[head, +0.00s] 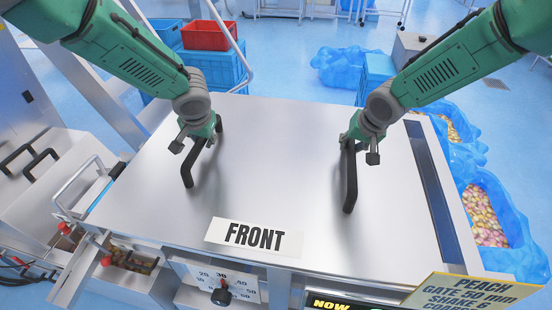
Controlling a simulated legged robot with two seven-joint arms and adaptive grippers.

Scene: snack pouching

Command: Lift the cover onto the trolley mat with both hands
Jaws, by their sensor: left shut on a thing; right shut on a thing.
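The cover (265,150) is a large flat silver metal sheet with a black bar handle near each side and a white FRONT label (254,238) at its near edge. It lies over the top of the machine in front of me. My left gripper (207,140) is shut on the cover's left handle (188,172). My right gripper (358,143) is shut on the right handle (349,185). The fingers are partly hidden by the gripper bodies. I cannot make out the trolley mat.
Blue bags of colourful sweets (487,215) stand on the floor at the right. A red crate (209,35) on blue crates (213,68) stands behind the machine. A yellow sign (470,291) is at the near right. Red-knobbed levers (106,261) are at the near left.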

